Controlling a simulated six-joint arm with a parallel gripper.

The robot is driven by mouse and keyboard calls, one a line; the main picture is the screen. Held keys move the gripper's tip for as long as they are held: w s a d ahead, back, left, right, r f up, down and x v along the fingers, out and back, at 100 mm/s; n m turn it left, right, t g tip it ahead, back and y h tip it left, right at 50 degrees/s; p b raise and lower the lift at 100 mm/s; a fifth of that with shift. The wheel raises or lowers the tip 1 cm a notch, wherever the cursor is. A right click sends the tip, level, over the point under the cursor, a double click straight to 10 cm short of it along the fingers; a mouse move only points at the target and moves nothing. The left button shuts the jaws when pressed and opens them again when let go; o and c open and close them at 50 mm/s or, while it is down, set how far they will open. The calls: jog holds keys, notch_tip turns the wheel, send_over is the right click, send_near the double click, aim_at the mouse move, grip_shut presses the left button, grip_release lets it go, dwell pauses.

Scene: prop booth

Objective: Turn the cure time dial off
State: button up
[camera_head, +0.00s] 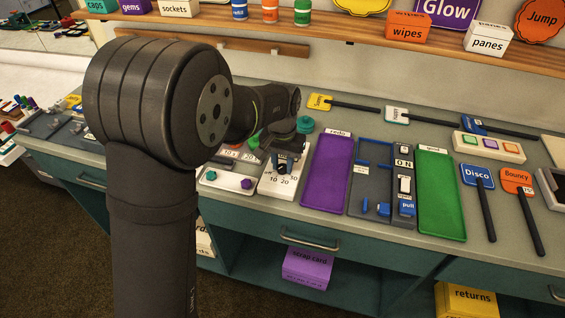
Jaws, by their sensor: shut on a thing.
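The dial (282,168) is a dark knob on a white box (294,190) on the counter, left of the purple tray. Printed numbers 10 and 20 show on the front of the box. My gripper (283,157) points down at the dial from above and is shut on it.
A white panel with coloured knobs (229,180) lies left of the dial. The purple tray (328,172) is close on its right, then a dark switch panel (403,185) and a green tray (437,195). Signs on sticks lie farther right. A shelf (340,33) runs above.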

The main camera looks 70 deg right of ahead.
aim_at(283, 166)
jog(key=m, duration=0.4)
jog(key=shift+m, duration=2)
jog(key=o, duration=1)
notch_tip(283, 166, up, 17)
jog(key=shift+r, duration=0.2)
